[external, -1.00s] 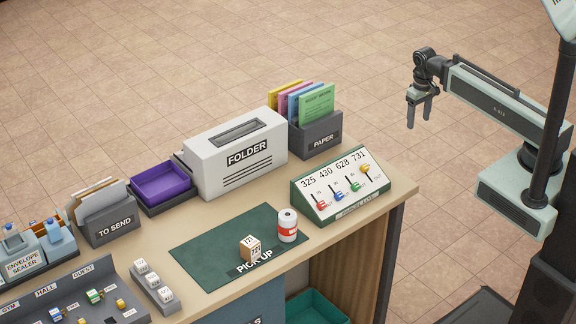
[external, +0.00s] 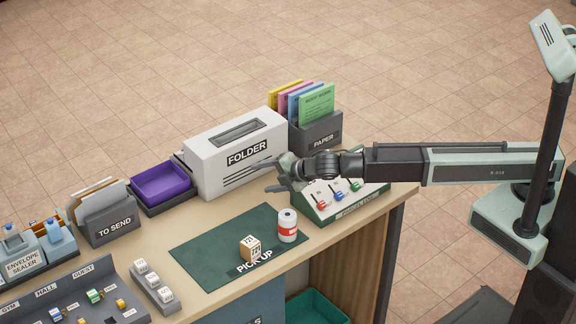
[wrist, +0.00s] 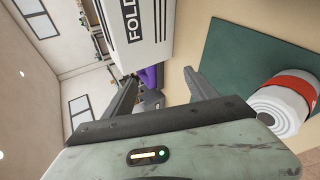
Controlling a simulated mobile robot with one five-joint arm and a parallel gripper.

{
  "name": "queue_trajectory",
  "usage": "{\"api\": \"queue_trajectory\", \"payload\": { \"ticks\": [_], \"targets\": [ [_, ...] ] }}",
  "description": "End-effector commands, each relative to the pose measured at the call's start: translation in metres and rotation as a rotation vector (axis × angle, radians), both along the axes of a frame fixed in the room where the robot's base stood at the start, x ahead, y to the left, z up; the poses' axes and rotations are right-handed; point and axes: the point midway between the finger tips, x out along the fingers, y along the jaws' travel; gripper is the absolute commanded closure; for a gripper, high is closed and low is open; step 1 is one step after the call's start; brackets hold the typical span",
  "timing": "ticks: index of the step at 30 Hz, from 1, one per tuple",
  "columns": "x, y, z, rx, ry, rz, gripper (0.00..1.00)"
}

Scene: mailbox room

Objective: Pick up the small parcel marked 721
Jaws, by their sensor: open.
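The small parcel (external: 250,248), a tan and white cube with printed digits on its faces, sits on the dark green PICK UP mat (external: 205,248). The digits look like 721, but they are small. My gripper (external: 268,175) is open and empty, above the desk between the folder machine and the sloped lever panel. It is behind and to the right of the parcel, well apart from it. In the wrist view my open fingers (wrist: 165,92) point toward the folder machine's side. The parcel is not visible there.
A white roll with a red band (external: 287,226) stands on the mat right of the parcel; it also shows in the wrist view (wrist: 284,103). The folder machine (external: 225,165), paper holder (external: 318,135) and lever panel (external: 352,205) stand close around my gripper. The mat's left part is clear.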

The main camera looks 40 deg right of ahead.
Motion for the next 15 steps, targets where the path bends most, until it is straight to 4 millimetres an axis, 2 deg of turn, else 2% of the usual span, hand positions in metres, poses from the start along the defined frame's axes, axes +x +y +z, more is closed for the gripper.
{"api": "queue_trajectory", "payload": {
  "ticks": [1,3,4,6,9,12,15],
  "targets": [
    [-0.023,0.044,-0.012,-0.047,-0.061,0.096,0.34],
    [-0.054,0.090,-0.030,-0.193,-0.171,0.223,0.34],
    [-0.064,0.101,-0.038,-0.272,-0.214,0.262,0.34],
    [-0.082,0.118,-0.058,-0.471,-0.297,0.332,0.34],
    [-0.106,0.130,-0.085,-0.765,-0.383,0.408,0.34],
    [-0.128,0.137,-0.103,-1.010,-0.434,0.463,0.34],
    [-0.144,0.139,-0.112,-1.188,-0.463,0.501,0.34]
  ]
}}
